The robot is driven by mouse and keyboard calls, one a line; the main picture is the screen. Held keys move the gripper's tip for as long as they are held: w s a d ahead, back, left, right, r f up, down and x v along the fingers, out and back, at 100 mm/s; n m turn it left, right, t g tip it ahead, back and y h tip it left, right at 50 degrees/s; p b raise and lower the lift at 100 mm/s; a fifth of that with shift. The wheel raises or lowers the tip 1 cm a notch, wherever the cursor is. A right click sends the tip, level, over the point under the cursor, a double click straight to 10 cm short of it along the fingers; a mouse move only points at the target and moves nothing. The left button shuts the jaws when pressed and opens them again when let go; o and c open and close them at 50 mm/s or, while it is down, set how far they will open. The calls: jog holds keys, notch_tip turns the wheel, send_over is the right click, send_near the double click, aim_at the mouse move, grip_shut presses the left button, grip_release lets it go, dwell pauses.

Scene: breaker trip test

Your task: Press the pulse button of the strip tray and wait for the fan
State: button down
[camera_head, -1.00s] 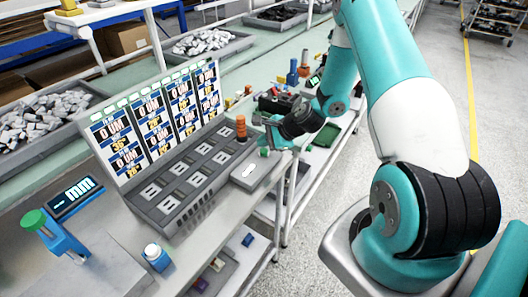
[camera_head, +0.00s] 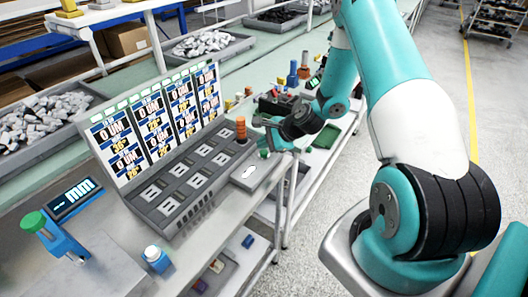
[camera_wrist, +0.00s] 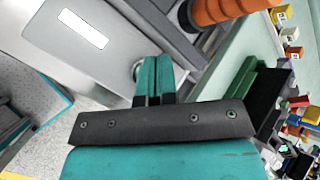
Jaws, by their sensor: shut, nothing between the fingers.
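The strip tray is a long dark grey unit with paired white-marked slots (camera_head: 177,187), under a raised panel of lit displays (camera_head: 160,118). At its right end is a grey box with a white label (camera_head: 246,173), which also shows in the wrist view (camera_wrist: 70,45). A small round greenish button (camera_wrist: 136,71) sits at the box's edge, partly hidden by my fingers. My gripper (camera_wrist: 154,62) is shut and empty, its teal fingertips right beside the button. I cannot tell whether they touch it. No fan is recognisable.
An orange ribbed stack (camera_head: 241,128) stands close to my gripper; it also shows in the wrist view (camera_wrist: 220,10). At the left are a green-topped blue stand (camera_head: 50,235), a small display (camera_head: 75,198) and a white-capped blue block (camera_head: 155,258). Floor is clear beyond the bench edge.

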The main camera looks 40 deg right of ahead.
aim_at(264, 153)
jog(key=shift+f, duration=0.1)
dwell(0.7)
jog(key=shift+f, duration=0.35)
jog(key=shift+f+b, duration=0.5)
jog(key=shift+b, duration=0.1)
dwell(0.5)
dwell(0.4)
jog(key=shift+r+p, duration=0.75)
jog(key=shift+r, duration=0.2)
notch_tip(264, 153, up, 5)
jog(key=p, duration=0.4)
dwell(0.5)
